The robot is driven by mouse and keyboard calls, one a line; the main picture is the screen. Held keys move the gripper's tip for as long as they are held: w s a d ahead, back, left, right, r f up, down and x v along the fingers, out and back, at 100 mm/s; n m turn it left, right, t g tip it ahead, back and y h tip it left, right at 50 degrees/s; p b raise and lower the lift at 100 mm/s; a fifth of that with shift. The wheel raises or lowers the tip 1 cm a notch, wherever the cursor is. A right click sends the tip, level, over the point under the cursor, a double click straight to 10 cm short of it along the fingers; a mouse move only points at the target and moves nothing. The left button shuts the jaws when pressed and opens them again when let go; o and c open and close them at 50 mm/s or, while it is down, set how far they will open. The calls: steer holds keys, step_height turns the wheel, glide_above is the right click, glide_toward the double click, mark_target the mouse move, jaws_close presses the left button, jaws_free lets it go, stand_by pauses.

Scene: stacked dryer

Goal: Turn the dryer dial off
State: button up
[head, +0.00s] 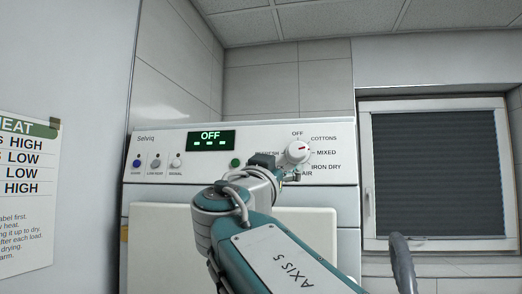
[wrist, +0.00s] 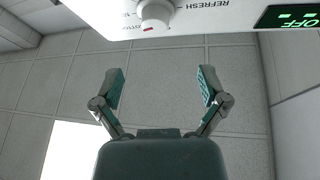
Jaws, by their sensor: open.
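The dryer dial (head: 298,152) is a round white knob with a red mark, on the right of the white control panel (head: 170,142). Its mark points right and slightly up, roughly between COTTONS and MIXED; the exact setting is hard to tell. OFF is printed above it. In the wrist view the dial (wrist: 155,14) is at the top edge, partly cut off. My gripper (wrist: 162,74) is open and empty, its fingers spread below the dial in that picture and apart from it. In the head view my gripper (head: 279,168) is beside the dial's lower left, partly hidden by my wrist.
A green display (head: 211,139) reads OFF with dashes beneath. Several buttons, including a blue one (head: 137,163) and a green one (head: 235,162), line the panel. A heat notice (head: 28,190) hangs at left. A window with a dark blind (head: 436,172) is at right.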

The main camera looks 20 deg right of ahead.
mark_target(295, 151)
steer(key=x, duration=0.9)
steer(key=shift+s+d+f, duration=0.15)
steer(key=shift+d, duration=0.1)
steer(key=shift+w+d+r, duration=0.2)
steer(key=shift+w+r, duration=0.1)
steer(key=shift+w, duration=0.2)
steer(key=shift+w+d+r, duration=0.1)
steer(key=shift+w+d, duration=0.05)
steer(key=shift+d, duration=0.4)
steer(key=c, duration=0.8)
steer(key=shift+a, duration=0.2)
steer(key=c, duration=0.3)
steer(key=shift+c, duration=0.2)
